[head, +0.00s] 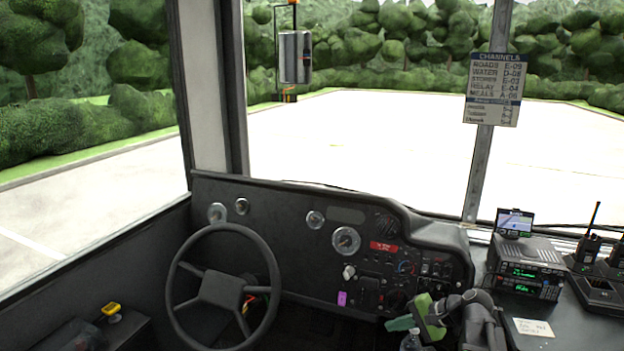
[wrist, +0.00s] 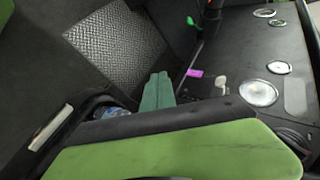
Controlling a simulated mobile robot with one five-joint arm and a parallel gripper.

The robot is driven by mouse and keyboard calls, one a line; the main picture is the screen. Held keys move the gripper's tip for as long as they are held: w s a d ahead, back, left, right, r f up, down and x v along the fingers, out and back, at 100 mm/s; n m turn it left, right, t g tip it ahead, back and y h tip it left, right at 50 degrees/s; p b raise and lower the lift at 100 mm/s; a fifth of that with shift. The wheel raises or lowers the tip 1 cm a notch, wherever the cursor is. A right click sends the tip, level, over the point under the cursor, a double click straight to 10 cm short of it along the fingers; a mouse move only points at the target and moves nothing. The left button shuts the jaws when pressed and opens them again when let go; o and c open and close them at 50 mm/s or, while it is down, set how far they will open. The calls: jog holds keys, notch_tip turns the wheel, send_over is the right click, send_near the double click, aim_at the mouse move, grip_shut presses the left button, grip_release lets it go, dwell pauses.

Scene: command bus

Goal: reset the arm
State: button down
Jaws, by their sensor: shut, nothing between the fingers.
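My gripper (head: 399,323) shows in the head view at the lower right of the dashboard. Its teal fingers point left, toward the steering wheel. In the wrist view the two teal fingers (wrist: 157,90) lie side by side, closed, with nothing between them. My green and black arm is folded behind the gripper, in front of the radio counter. Part of the arm's lower end is cut off by the frame's bottom edge.
The steering wheel (head: 265,270) stands left of my gripper. The dashboard (head: 290,245) is behind it. Radios (head: 527,268) and a handheld set (head: 587,250) sit on the right counter. A bottle (head: 411,341) is just below my gripper. A purple tag (wrist: 195,73) is on the dashboard.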

jog(key=s+a+f+n+g+h, duration=0.2)
jog(key=s+a+f+n+h, duration=0.15)
jog(key=a, duration=0.35)
jog(key=s+a+f+n+g+h, duration=0.25)
jog(key=s+a+f+n, duration=0.2)
jog(key=a, duration=0.25)
jog(key=s+d+n+h, duration=0.1)
jog(key=s+d+h, duration=0.15)
jog(key=d, duration=0.45)
notch_tip(320, 180, up, 13)
jog(key=p, duration=1.3)
jog(key=shift+w+a+g, duration=0.3)
jog(key=shift+a+g, duration=0.1)
jog(key=shift+g, duration=0.05)
